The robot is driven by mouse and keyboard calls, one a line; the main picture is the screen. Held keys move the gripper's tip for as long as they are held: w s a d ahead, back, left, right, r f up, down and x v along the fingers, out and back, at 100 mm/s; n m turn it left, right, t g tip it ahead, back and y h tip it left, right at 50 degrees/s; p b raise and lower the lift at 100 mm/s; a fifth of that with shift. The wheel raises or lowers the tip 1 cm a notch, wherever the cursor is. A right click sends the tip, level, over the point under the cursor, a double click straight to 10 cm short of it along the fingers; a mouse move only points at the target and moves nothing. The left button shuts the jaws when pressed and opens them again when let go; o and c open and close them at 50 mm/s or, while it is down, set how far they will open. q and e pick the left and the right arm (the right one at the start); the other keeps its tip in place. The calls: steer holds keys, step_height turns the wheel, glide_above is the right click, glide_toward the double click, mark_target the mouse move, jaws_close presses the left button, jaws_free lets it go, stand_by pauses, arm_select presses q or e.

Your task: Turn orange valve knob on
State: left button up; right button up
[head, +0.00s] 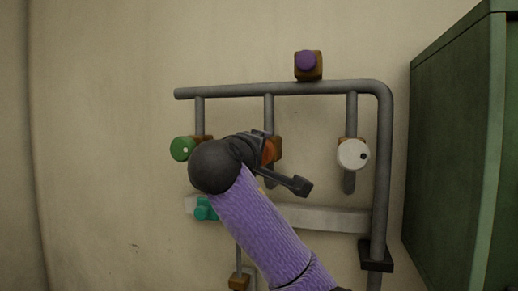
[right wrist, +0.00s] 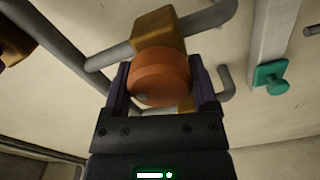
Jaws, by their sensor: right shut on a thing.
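The orange valve knob (right wrist: 160,78) sits between the two fingers of my right gripper (right wrist: 163,85) in the right wrist view, in front of a brass valve body (right wrist: 158,28). The fingers press on its left and right sides. My purple right arm hides the area below. My left gripper is not in view.
A green knob (head: 182,149) is to the left, a white knob (head: 352,154) to the right and a purple knob (head: 306,61) above. A teal knob (head: 205,209) is lower left. Grey pipes (head: 385,150) frame the wall. A green cabinet (head: 455,150) stands at the right.

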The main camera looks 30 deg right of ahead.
steer(key=shift+n, duration=0.6)
steer(key=o, duration=1.1)
steer(key=shift+s+a, duration=0.1)
steer(key=shift+a, duration=0.1)
steer(key=b+v, duration=0.4)
steer(key=v, duration=0.5)
steer(key=shift+s+a, duration=0.15)
steer(key=shift+s, duration=0.05)
